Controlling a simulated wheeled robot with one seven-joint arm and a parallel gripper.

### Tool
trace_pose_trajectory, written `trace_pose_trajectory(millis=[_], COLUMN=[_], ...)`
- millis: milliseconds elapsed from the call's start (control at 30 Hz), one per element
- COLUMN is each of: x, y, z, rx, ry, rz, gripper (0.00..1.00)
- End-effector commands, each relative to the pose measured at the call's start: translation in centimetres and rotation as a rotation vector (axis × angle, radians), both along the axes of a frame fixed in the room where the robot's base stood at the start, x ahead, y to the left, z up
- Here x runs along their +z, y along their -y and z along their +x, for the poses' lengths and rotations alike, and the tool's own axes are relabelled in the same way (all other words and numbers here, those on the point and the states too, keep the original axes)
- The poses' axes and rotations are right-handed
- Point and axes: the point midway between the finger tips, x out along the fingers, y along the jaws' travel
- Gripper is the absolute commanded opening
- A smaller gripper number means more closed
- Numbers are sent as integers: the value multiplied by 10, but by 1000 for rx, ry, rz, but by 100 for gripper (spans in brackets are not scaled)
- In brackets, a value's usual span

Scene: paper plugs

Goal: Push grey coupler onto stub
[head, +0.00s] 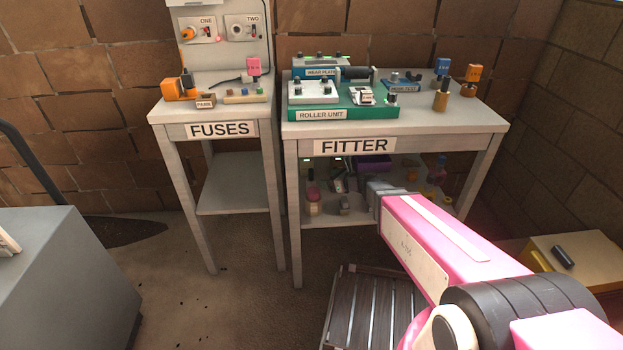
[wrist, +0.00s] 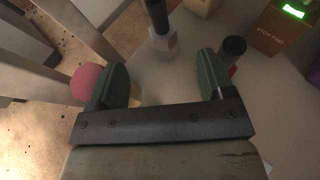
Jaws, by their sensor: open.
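My gripper (wrist: 163,80) is open in the wrist view, its two green fingers spread wide with nothing between the tips. Just beyond the tips stands an upright post (wrist: 158,18) with a dark upper part and a pale grey, faceted lower part (wrist: 164,46). I cannot tell surely whether these are the stub and grey coupler. A short dark cylinder (wrist: 232,47) is close to the right finger. In the head view my arm reaches to the lower shelf of the FITTER table (head: 351,147); the fingertips are hard to make out there.
A reddish round thing (wrist: 86,84) is beside the left finger. A box with a green light (wrist: 283,27) stands at upper right. The lower shelf also holds a pink-topped jar (head: 313,204) and a purple box (head: 373,165). The FITTER tabletop is above.

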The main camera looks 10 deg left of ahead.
Motion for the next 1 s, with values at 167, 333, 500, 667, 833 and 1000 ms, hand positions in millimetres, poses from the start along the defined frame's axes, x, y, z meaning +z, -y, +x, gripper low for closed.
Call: trace_pose_trajectory(millis=[167, 333, 500, 667, 833, 1000], x=[-6, -16, -22, -27, -39, -45], y=[-12, -34, -46, -54, -73, -87], z=[7, 19, 24, 29, 39, 46], rx=[-5, -3, -4, -4, -2, -3], ry=[-7, -5, -5, -4, -4, -4], rz=[7, 6, 6, 5, 4, 4], gripper=[75, 75, 75, 75, 75, 75])
